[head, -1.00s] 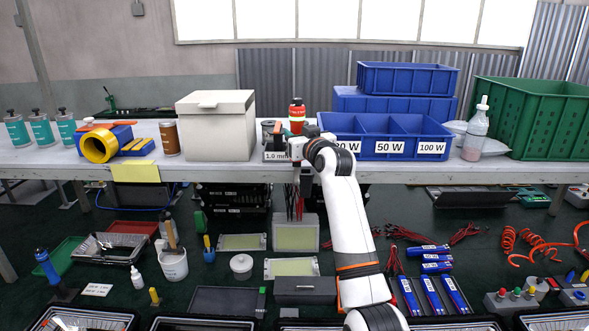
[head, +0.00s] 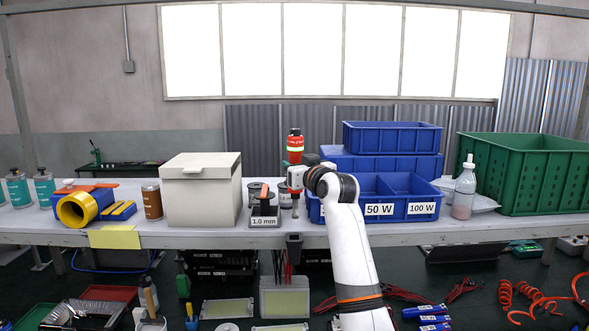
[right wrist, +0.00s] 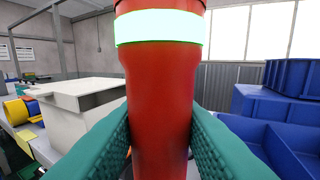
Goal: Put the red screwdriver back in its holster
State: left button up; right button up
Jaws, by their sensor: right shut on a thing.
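The red screwdriver (head: 295,143) is upright, its red handle ringed by a pale glowing band. My right gripper (head: 295,172) is shut on its handle, above the bench's front edge. Its thin shaft (head: 295,207) points down below the gripper. In the right wrist view the red handle (right wrist: 160,110) stands between two green ribbed finger pads that press on both sides. A small dark holster-like bracket (head: 294,242) hangs at the bench's front edge, below the shaft tip; the tip appears apart from it. My left gripper is out of view.
A black holder labelled 1.0 mm (head: 264,213) with spools stands just left of the shaft. A cream box (head: 202,195) is further left. Blue divided bins (head: 400,212) are close on the right, partly behind my arm. The space above the bench edge is open.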

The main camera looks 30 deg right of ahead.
aim_at(299, 192)
jog(key=shift+f, duration=0.25)
jog(key=shift+w+f+b, duration=0.25)
jog(key=shift+f+b, duration=0.2)
jog(key=shift+f, duration=0.3)
jog(key=shift+w+f+b, duration=0.25)
jog(key=shift+f+b, duration=0.2)
jog(key=shift+f, duration=0.3)
jog(key=shift+s+f, duration=0.1)
jog(key=shift+f, duration=0.25)
jog(key=shift+s+f+b, duration=0.1)
jog(key=shift+f+b, duration=0.5)
jog(key=shift+b, duration=0.05)
jog(key=shift+f, duration=0.45)
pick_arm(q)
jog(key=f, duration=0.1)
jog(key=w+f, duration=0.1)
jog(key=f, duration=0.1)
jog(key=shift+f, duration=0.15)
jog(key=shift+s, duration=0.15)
pick_arm(e)
jog(key=shift+r, duration=0.1)
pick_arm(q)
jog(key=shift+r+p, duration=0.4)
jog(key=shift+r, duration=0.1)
